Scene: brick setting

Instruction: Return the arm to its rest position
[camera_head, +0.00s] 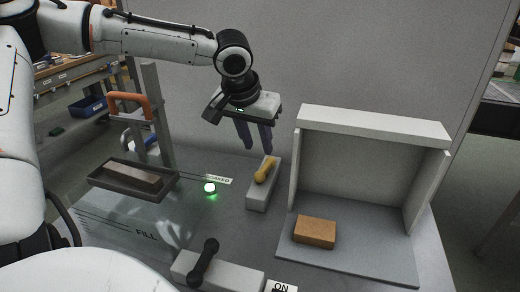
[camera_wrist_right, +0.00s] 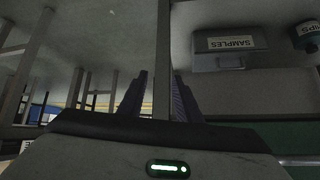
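My left arm comes in from the upper left in the head view, across the table's back. Its gripper (camera_head: 258,148) hangs pointing down, above and just behind a grey block (camera_head: 259,196) with a yellow handle (camera_head: 265,170). Its two dark fingers are apart with nothing between them. My right gripper (camera_wrist_right: 160,76) shows only in the right wrist view. Its two dark ridged fingers are apart and nothing is held; a grey post stands behind them.
An orange brick (camera_head: 314,232) lies in an open-fronted white booth (camera_head: 372,123). A greyish brick (camera_head: 133,178) lies in a dark tray (camera_head: 100,185). A green light (camera_head: 209,187) glows mid-table. A black lever (camera_head: 204,263) stands in front. A SAMPLES case (camera_wrist_right: 231,48) shows in the wrist view.

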